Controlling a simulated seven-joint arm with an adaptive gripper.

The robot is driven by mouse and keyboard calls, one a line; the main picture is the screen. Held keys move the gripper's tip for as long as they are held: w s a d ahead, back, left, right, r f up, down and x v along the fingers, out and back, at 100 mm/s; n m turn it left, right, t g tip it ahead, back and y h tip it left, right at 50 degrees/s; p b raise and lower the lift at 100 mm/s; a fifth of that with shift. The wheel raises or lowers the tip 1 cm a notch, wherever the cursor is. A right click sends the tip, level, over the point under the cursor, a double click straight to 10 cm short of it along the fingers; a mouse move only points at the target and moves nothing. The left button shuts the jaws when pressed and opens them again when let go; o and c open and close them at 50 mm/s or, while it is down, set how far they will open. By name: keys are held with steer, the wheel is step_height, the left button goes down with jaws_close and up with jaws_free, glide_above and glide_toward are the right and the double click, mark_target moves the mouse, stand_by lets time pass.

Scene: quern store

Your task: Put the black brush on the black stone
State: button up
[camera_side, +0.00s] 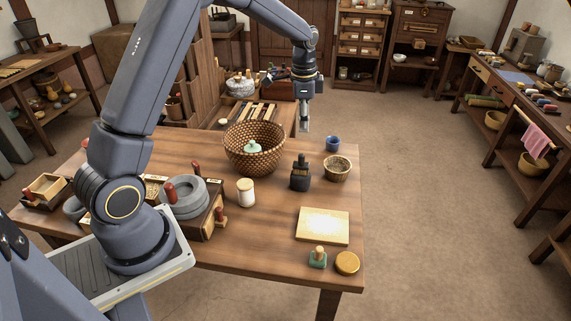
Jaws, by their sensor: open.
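A black object (300,181) stands upright on the table, right of the white jar. It has a wide block-like lower part and a narrower upper part with a knob. I cannot tell whether it is the black brush, the black stone, or one on top of the other. No other clearly black brush or stone can be made out on the table. My gripper (304,129) is open and points down above the table's far edge, beyond the black object and apart from it. Nothing shows between its fingers.
A woven basket (269,161) with a pale green item stands left of the black object. A blue cup (333,143), a small basket (337,174), a white jar (246,192), a pale board (322,232), a green-based stamp (318,261) and a grey quern (185,207) share the table.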

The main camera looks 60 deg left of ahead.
steer(key=s+d+r+n+t, duration=0.1)
steer(key=s+d+r, duration=0.15)
steer(key=r, duration=0.25)
steer(key=s+d+r+n, duration=0.1)
steer(key=s+d+r, duration=0.1)
steer(key=s+r, duration=0.2)
steer(key=s+d+r+n+t, duration=0.2)
steer(key=s+d+n, duration=0.1)
steer(key=s, duration=0.7)
steer(key=s+d+r+n+t, duration=0.1)
steer(key=s+d, duration=0.3)
steer(key=s, duration=0.6)
steer(key=shift+s+d+r+n+t, duration=0.4)
steer(key=shift+r+n, duration=0.25)
steer(key=shift+n, duration=0.25)
